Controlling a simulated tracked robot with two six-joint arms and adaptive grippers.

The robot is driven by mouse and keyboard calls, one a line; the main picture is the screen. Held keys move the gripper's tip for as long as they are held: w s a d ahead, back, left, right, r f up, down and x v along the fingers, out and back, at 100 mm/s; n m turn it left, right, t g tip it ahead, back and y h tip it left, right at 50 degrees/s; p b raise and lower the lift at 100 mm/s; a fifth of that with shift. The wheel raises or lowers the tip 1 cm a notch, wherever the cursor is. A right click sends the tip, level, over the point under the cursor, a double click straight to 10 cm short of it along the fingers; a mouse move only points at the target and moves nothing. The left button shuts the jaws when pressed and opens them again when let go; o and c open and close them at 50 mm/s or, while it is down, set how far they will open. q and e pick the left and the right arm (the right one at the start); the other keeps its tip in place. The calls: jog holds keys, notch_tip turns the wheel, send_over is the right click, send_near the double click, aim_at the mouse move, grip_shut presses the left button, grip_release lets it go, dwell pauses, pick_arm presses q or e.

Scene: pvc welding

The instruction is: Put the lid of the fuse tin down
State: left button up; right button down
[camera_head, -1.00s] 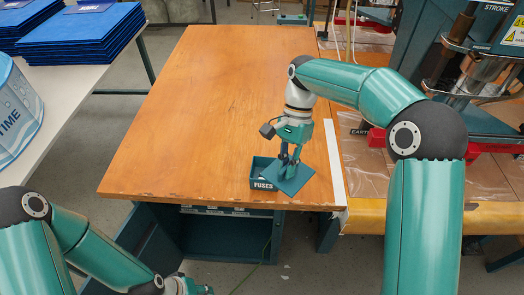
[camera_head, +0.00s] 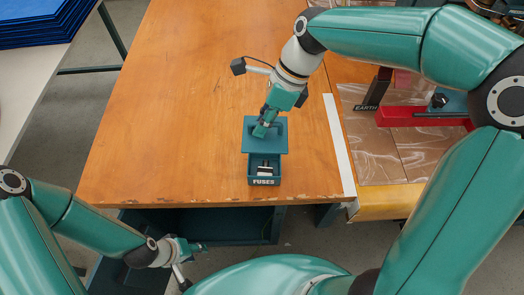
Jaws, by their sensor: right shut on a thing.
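The fuse tin (camera_head: 263,181) is a small dark teal open box with a white "FUSES" label on its front, near the table's front edge. White and dark pieces show inside it. The lid (camera_head: 276,145) is a flat teal square just behind the tin, overlapping its back part in the picture. My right gripper (camera_head: 262,130) points down and is shut on the lid. I cannot tell whether the lid touches the tin or the table. My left gripper (camera_head: 197,247) is low, in front of the table edge, away from the tin; its fingers are too small to read.
The wooden table (camera_head: 180,110) is clear to the left and behind. A white strip (camera_head: 338,145) runs along its right side. A red-based tool (camera_head: 405,118) and plastic sheeting lie to the right. Blue stacked items (camera_head: 40,22) are on a white table at left.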

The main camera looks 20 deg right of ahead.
aim_at(283, 120)
notch_tip(283, 120, down, 12)
jog(key=shift+s+r, duration=0.1)
jog(key=shift+r, duration=0.15)
dwell(0.3)
jog(key=shift+f+b, duration=0.2)
jog(key=shift+b, duration=0.1)
jog(key=c, duration=1.2)
grip_release()
jog(key=shift+c, duration=0.2)
jog(key=v, duration=1.2)
jog(key=shift+r+p, duration=0.2)
jog(key=shift+p, duration=0.1)
jog(key=shift+a, duration=0.1)
